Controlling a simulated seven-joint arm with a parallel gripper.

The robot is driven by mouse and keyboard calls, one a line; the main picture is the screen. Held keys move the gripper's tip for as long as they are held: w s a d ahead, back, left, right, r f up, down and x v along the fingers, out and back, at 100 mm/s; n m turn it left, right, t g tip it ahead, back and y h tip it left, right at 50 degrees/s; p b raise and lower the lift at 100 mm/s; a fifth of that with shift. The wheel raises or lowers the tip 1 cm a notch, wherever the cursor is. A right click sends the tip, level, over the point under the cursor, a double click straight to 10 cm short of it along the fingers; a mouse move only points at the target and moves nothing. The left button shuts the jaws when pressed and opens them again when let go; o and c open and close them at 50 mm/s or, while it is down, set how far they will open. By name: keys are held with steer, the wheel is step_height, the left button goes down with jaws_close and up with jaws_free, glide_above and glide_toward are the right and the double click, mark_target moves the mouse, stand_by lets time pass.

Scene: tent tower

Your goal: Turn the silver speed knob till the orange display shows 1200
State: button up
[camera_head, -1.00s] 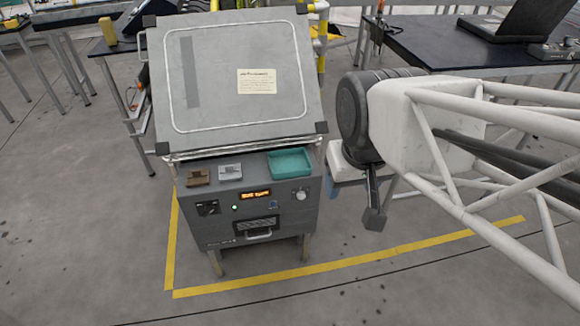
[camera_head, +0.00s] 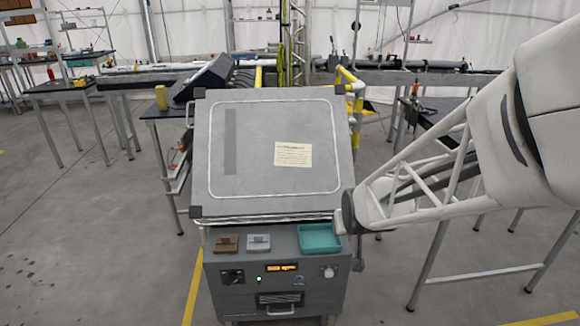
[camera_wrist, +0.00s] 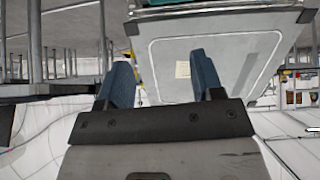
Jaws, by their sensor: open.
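The silver speed knob (camera_head: 328,271) sits at the right of the grey machine's front panel (camera_head: 229,300). The orange display (camera_head: 282,268) is lit left of the knob; its digits are too small to read. In the wrist view my gripper (camera_wrist: 163,78) is open, with two blue-grey fingers apart and nothing between them. In the head view my wrist is beside the machine's right edge, right of the knob and apart from it. The fingers are mostly hidden there. The knob does not show in the wrist view.
A teal tray (camera_head: 319,250), a grey block (camera_head: 258,243) and a brown block (camera_head: 228,243) sit on the ledge above the panel. A sloped grey lid (camera_head: 265,150) rises behind them. A dark-topped table (camera_head: 432,123) stands at the right.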

steer(key=w+f+t, duration=0.2)
steer(key=w+f, duration=0.6)
steer(key=f, duration=0.1)
steer(key=w+f+t, duration=0.1)
steer(key=f, duration=0.5)
steer(key=w+f+n+t, duration=0.1)
steer(key=f+t, duration=0.1)
steer(key=f, duration=0.5)
steer(key=w+d+f+t, duration=0.1)
steer(key=w+f+t, duration=0.1)
steer(key=f, duration=0.4)
steer(key=shift+d+f, duration=0.1)
steer(key=shift+f, duration=0.3)
steer(key=t, duration=0.3)
glide_toward(330, 276)
steer(key=w, duration=0.1)
steer(key=shift+w+d+f+n+y, duration=0.1)
steer(key=shift+w+n+y, duration=0.05)
steer(key=shift+n+y, duration=0.2)
steer(key=shift+w, duration=0.15)
steer(key=shift+w, duration=3.75)
steer(key=shift+c, duration=0.4)
